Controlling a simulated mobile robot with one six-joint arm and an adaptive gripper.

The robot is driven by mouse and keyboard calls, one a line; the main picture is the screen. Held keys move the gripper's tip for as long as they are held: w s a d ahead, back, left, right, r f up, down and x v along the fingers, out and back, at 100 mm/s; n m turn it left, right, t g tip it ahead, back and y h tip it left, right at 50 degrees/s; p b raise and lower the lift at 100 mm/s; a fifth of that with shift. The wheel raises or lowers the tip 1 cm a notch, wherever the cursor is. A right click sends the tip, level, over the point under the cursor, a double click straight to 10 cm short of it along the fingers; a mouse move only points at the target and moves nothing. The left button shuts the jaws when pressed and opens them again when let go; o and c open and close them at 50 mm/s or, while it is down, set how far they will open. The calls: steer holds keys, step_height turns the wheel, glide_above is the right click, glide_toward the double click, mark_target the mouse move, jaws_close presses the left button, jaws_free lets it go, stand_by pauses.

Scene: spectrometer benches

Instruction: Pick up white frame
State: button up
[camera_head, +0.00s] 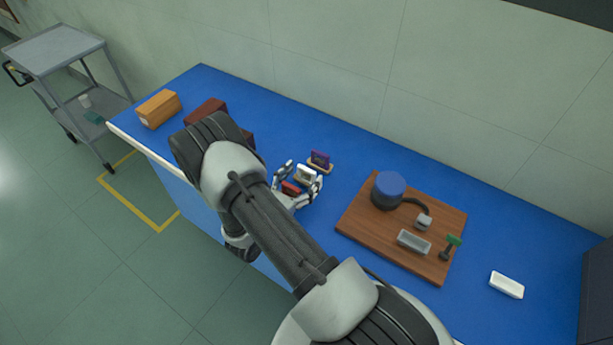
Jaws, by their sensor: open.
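A small white frame (306,173) stands upright on the blue bench, in a short row between a purple frame (319,158) and a red frame (290,188). Each seems to sit on a thin pale base. My gripper (304,174) is open, with its fingers spread to either side of the white frame and the red one. I cannot tell from this view how high the fingertips are, or whether they touch anything. The lower part of the white frame is hard to make out.
A wooden board (364,234) right of the row holds a blue-topped round device (388,190), a grey tray (414,241) and small parts. A white block (507,285) lies farther right. An orange box (158,109) and dark red box (205,110) stand left.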

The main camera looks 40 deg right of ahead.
steer(key=shift+c, duration=0.5)
steer(key=c, duration=1)
steer(key=shift+c, duration=0.2)
steer(key=shift+r, duration=0.1)
